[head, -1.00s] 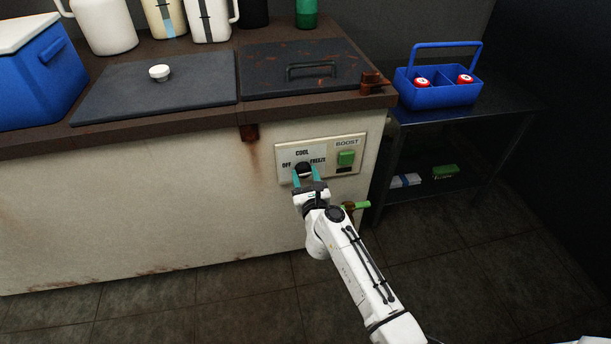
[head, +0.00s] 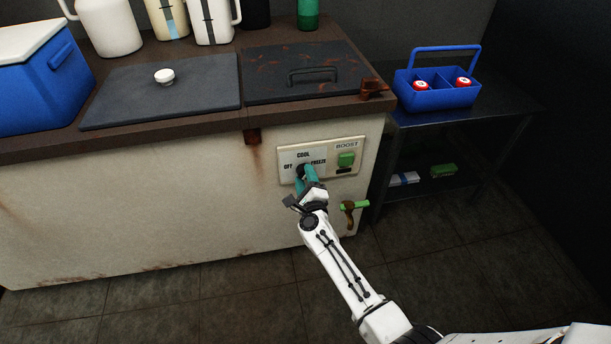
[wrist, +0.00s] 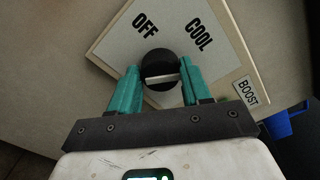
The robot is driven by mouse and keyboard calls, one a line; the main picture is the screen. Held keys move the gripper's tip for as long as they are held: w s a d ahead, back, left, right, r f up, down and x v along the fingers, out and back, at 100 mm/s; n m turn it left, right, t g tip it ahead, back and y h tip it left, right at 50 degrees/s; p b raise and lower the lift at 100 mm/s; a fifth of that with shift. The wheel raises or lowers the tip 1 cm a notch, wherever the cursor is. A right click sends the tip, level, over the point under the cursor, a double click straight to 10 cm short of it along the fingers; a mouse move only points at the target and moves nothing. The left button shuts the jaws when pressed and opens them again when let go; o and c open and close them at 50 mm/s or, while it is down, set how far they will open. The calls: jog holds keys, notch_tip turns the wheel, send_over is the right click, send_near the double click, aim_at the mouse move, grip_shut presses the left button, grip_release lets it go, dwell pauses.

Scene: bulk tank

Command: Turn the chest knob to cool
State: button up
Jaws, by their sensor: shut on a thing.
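The chest knob (wrist: 160,66) is a round black dial on a cream panel marked OFF, COOL and FREEZE on the chest front. In the wrist view it sits between my teal fingertips, with a pale strip across its near side; I cannot tell which mark it points to. My gripper (head: 305,173) is shut on the knob and hides part of it in the head view. In the wrist view my gripper (wrist: 160,84) is rolled relative to the panel (wrist: 112,45), whose OFF and COOL words look slanted. FREEZE is out of that view.
A green BOOST button (head: 346,159) is right of the knob, and a green-handled tap (head: 352,206) is below it. A rusty latch (head: 372,88) sticks out at the chest's top corner. A blue caddy (head: 438,97) stands on the side table. The floor in front is clear.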

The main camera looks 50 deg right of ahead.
jog(key=n+p, duration=0.1)
jog(key=n, duration=0.4)
jog(key=shift+f+n+p, duration=0.1)
jog(key=shift+n+p, duration=0.2)
jog(key=shift+n, duration=0.1)
jog(key=shift+a, duration=0.1)
dwell(0.3)
jog(key=o, duration=1)
jog(key=shift+o, duration=0.2)
jog(key=p+v, duration=0.4)
jog(key=v, duration=0.6)
jog(key=shift+s+a, duration=0.25)
jog(key=shift+s, duration=0.05)
jog(key=shift+n, duration=0.3)
